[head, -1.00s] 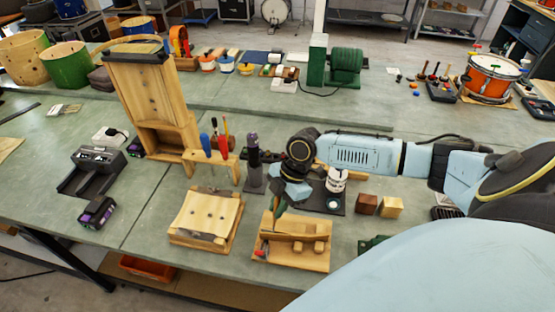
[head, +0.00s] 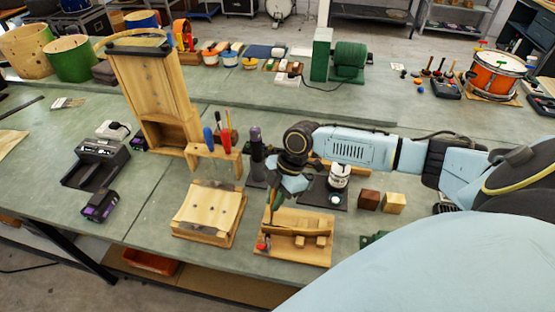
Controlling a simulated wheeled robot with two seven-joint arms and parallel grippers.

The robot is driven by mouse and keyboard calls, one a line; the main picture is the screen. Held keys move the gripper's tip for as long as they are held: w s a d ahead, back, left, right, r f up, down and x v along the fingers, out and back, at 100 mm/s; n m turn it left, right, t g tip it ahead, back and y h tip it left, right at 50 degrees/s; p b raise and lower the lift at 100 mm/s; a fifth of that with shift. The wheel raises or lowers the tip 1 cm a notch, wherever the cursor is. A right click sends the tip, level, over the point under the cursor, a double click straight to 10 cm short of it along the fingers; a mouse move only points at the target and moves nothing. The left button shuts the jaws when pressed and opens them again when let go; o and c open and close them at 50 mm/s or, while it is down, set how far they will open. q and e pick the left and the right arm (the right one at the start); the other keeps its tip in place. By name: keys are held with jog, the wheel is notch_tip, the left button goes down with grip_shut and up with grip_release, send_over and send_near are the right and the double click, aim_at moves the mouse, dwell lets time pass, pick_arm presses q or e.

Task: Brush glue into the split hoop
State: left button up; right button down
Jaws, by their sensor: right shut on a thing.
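The split hoop (head: 290,228) appears as a curved wooden piece on a light wooden board (head: 318,255) at the bench's front edge. The split itself is too small to make out. The brush points down over the hoop's left end. I cannot tell whether its tip touches the wood. A white jar (head: 339,176), perhaps the glue, stands on a dark mat (head: 322,198) behind the board. My left gripper is out of view.
A wooden press block (head: 208,212) lies left of the board. Behind it stands a tool rack (head: 213,154) with upright screwdrivers. Two wooden cubes (head: 394,202) sit to the right.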

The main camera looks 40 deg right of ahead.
jog(key=shift+w+r, duration=0.2)
jog(key=shift+w, duration=0.35)
jog(key=shift+w+a, duration=0.1)
jog(key=shift+w, duration=0.1)
jog(key=shift+w+a, duration=0.25)
jog(key=shift+w, duration=0.2)
dwell(0.3)
notch_tip(320, 180, up, 6)
jog(key=p, duration=0.2)
jog(key=shift+s+a+f+p, duration=0.15)
jog(key=shift+f+p, duration=0.05)
jog(key=shift+p, duration=0.2)
dwell(0.4)
